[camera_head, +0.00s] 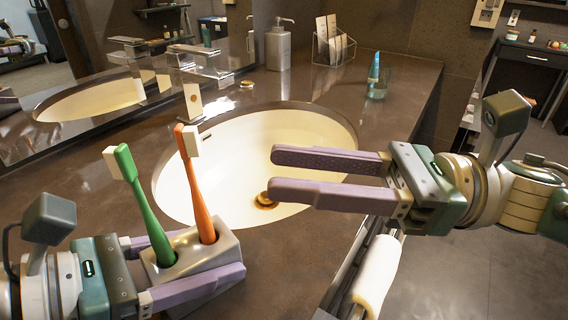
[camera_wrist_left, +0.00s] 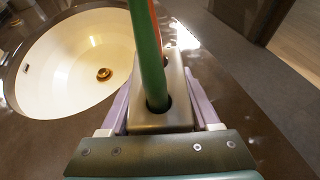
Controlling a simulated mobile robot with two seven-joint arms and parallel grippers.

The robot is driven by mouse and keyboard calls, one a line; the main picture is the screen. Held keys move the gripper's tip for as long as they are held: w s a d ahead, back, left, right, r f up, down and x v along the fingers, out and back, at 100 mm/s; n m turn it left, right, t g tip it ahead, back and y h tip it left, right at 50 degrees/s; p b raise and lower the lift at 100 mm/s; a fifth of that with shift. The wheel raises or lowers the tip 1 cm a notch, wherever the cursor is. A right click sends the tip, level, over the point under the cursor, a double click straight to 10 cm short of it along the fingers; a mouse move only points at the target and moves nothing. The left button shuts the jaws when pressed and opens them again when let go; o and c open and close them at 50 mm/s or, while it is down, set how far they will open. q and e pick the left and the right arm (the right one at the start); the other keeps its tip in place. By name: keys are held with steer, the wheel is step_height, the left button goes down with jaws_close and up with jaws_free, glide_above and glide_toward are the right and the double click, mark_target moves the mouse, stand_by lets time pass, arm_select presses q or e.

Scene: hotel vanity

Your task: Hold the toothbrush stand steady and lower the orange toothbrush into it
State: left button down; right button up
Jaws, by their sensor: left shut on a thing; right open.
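The toothbrush stand (camera_head: 217,250) is a grey block on the counter at the front left. The orange toothbrush (camera_head: 197,190) stands upright in its far hole, head up. A green toothbrush (camera_head: 147,208) stands in its near hole, leaning slightly. My left gripper (camera_head: 205,262) is shut on the stand, one finger on each side. In the left wrist view the stand (camera_wrist_left: 176,92) lies between the fingers, and the green toothbrush (camera_wrist_left: 146,50) mostly hides the orange one (camera_wrist_left: 156,20). My right gripper (camera_head: 272,172) is open and empty above the basin, right of the stand and apart from it.
The sink basin (camera_head: 322,127) lies behind the stand, with a faucet (camera_head: 195,75) at its back. A soap dispenser (camera_head: 278,46), a clear holder with cards (camera_head: 333,45) and a glass with a blue tube (camera_head: 376,86) stand at the back. A white towel roll (camera_head: 377,270) hangs at the front edge.

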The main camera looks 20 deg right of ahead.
arm_select(q)
steer(key=shift+c, duration=0.2)
jaws_free()
steer(key=shift+a, duration=0.1)
